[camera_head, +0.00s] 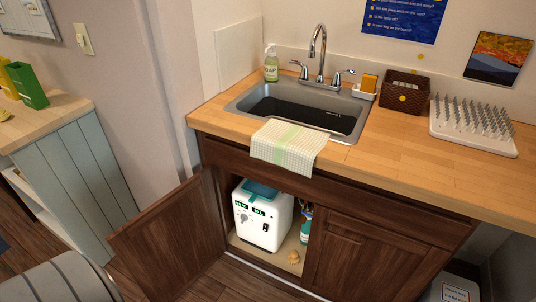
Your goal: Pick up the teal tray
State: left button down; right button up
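A teal, flat-looking item (262,190), which looks like the teal tray, lies on top of a white boxy machine (258,225) inside the open cabinet under the sink. Its back part is in the shadow of the cabinet, and the towel and counter edge hang above it. Neither of my grippers is in view.
The left cabinet door (172,243) stands open; the right door (352,258) is shut. Bottles (305,225) stand right of the machine, and a small tan object (294,257) lies on the cabinet floor. A checked towel (288,147) hangs over the counter edge below the sink (250,103).

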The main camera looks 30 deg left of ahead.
aim_at(256, 189)
jog(key=u, duration=1.15)
